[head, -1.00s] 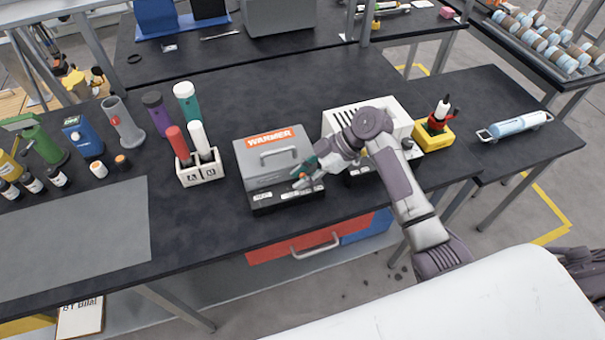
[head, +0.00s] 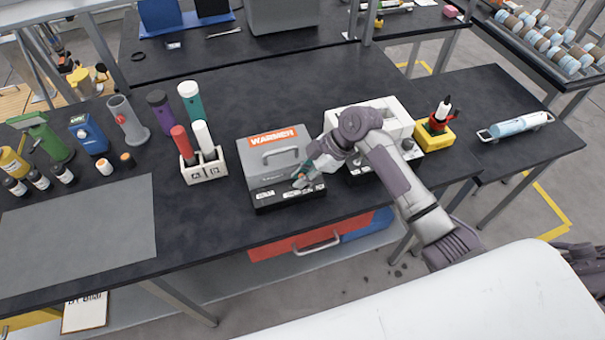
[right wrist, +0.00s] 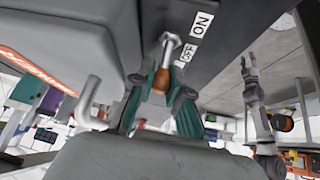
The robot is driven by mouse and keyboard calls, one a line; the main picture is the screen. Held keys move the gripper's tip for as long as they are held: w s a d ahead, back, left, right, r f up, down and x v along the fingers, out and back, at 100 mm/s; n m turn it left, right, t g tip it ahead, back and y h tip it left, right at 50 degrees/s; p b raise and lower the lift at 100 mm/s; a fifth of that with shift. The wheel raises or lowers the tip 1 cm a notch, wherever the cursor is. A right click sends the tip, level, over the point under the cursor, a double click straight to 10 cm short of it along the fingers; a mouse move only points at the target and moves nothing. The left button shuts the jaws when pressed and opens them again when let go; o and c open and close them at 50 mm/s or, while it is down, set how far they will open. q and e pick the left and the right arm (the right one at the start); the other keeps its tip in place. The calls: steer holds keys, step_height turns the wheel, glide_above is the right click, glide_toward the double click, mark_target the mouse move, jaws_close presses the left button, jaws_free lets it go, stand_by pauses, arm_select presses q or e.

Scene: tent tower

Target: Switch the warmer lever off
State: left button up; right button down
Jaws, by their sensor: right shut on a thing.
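The grey warmer (head: 270,158), with an orange WARMER label, stands on the black bench in the head view. Its lever has a metal rod and a brown knob (right wrist: 161,80), seen in the right wrist view. My right gripper (head: 301,180) is at the warmer's front right. Its teal fingers are shut on the lever's knob. An ON label (right wrist: 202,25) and an OFF label (right wrist: 186,54) are beside the rod. The knob end lies toward the OFF side. My arm and fingers hide part of the warmer's front.
A white box (head: 398,112) stands close to the warmer's right, partly behind my arm. A white holder (head: 206,172) with red and white tubes is at its left. A grey mat (head: 75,235) lies farther left. The bench behind the warmer is mostly clear.

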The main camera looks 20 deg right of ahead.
steer(key=c, duration=1.4)
jaws_free()
steer(key=v, duration=1.2)
steer(key=shift+f, duration=0.1)
